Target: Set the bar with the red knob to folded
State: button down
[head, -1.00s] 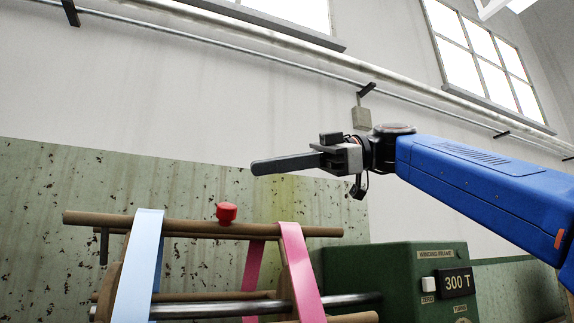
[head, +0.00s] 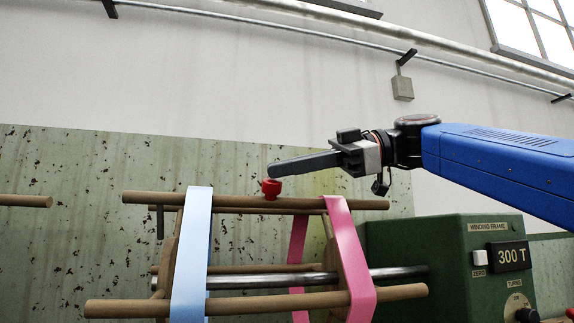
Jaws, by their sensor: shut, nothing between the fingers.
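The red knob (head: 271,188) stands on the top wooden bar (head: 240,201) of the winding frame, between a light blue ribbon (head: 192,250) and a pink ribbon (head: 350,255). The bar lies roughly level across the frame. My gripper (head: 272,168) is shut and empty. Its fingertips point left and appear just above the knob in the picture; I cannot tell whether they touch it. The ribbons pass over the top bar and down over the lower front bar (head: 255,302).
A green winding machine (head: 440,255) with a 300 T display (head: 510,256) stands at the right, joined to the frame's metal shaft (head: 265,282). Another wooden bar end (head: 25,201) shows at the far left.

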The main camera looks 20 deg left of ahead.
aim_at(284, 198)
jog(key=shift+w+a+f, duration=0.3)
jog(key=shift+w+f, duration=0.05)
jog(key=shift+f, duration=0.5)
jog(key=shift+w+a+f, duration=0.25)
jog(key=shift+w+f, duration=0.15)
jog(key=shift+f, duration=0.4)
jog(key=shift+w+a+f, duration=0.3)
jog(key=shift+w+f, duration=0.05)
jog(key=shift+f, duration=0.5)
jog(key=shift+w, duration=0.1)
jog(key=v, duration=1.7)
jog(key=shift+d+r, duration=0.2)
jog(key=shift+d, duration=0.1)
